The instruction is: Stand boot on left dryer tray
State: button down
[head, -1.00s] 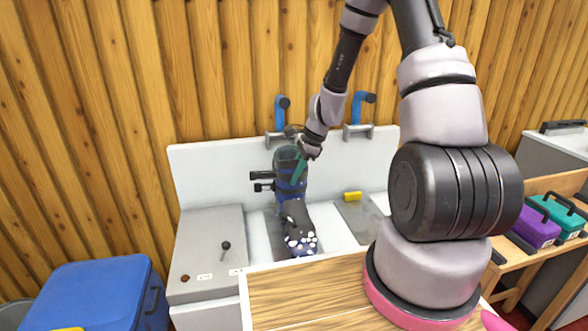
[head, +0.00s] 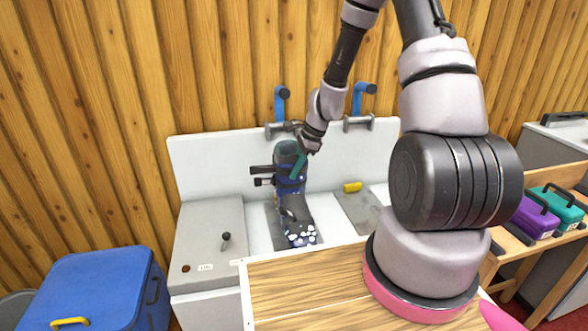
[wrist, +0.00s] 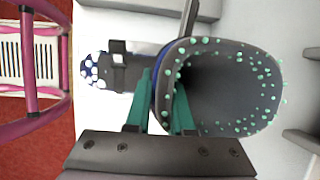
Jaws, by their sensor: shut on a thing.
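The boot (head: 291,188) is dark blue and grey with buckle straps and a white-patterned toe. It stands roughly upright over the left dryer tray (head: 270,222), toe toward me; I cannot tell whether its sole touches the tray. My gripper (head: 301,160) is shut on the boot's upper rim. In the wrist view, the green fingers of my gripper (wrist: 165,105) pinch the wall of the boot (wrist: 215,52), one finger inside the dark opening and one outside. The right tray (head: 358,212) is grey and largely bare.
A yellow block (head: 352,187) lies by the right tray. Blue-handled fittings (head: 281,103) stand on the white back panel. A lever (head: 226,240) rises from the left panel. A blue cooler (head: 95,290) stands at left, and a wooden top (head: 305,290) lies in front.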

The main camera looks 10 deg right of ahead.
jog(key=shift+f, duration=0.2)
jog(key=c, duration=0.7)
grip_release()
jog(key=s+d+r+n+t, duration=0.1)
jog(key=s+d+r+n, duration=0.1)
jog(key=r, duration=0.8)
jog(key=s+d+r+n, duration=0.1)
jog(key=s+d+r, duration=0.1)
jog(key=r, duration=0.8)
jog(key=s+d+r+n+t+h, duration=0.1)
jog(key=s+r+n+t, duration=0.3)
jog(key=s+r+n, duration=0.6)
jog(key=s+r+h, duration=0.1)
jog(key=s+r, duration=0.7)
jog(key=shift+s+d+n+t, duration=0.2)
jog(key=shift+d+n+t, duration=0.2)
